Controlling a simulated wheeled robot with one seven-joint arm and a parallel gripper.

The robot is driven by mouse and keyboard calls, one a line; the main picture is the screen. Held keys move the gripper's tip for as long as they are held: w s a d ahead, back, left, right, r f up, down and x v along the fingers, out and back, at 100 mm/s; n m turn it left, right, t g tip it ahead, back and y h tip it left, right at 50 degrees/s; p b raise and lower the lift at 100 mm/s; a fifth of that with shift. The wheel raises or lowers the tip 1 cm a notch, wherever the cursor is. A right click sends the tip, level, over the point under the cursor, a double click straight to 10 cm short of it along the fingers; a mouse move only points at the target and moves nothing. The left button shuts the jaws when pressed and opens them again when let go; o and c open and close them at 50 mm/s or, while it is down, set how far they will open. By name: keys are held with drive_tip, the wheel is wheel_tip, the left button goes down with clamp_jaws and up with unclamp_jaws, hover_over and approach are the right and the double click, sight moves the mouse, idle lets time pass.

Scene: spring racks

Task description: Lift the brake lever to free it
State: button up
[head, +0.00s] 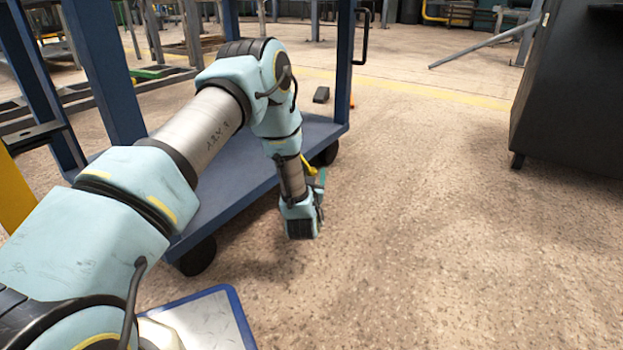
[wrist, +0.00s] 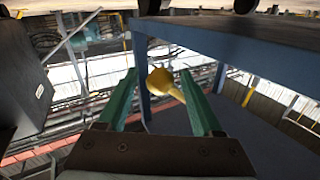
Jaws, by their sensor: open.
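The yellow brake lever (head: 309,166) is at the lower right edge of the blue cart (head: 240,180), low down near a wheel, partly hidden by my wrist. In the wrist view its rounded yellow end (wrist: 160,80) shows between my two green fingers. My gripper (wrist: 158,74) is open, with a finger on each side of the lever end and a visible gap to each. How deep the lever sits between the fingers is hard to tell. In the head view my gripper (head: 321,184) is low beside the cart, mostly hidden by my own wrist.
The cart stands on black wheels (head: 197,256) with blue posts (head: 344,70). A dark cabinet (head: 570,90) stands at the right. A small dark block (head: 321,95) is on the floor behind the cart. The floor (head: 430,220) between cart and cabinet is clear.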

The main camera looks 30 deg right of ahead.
drive_tip(key=shift+w+d, duration=0.2)
drive_tip(key=shift+w, duration=0.15)
drive_tip(key=shift+c, duration=0.2)
clamp_jaws()
drive_tip(key=shift+d, duration=0.1)
idle(0.9)
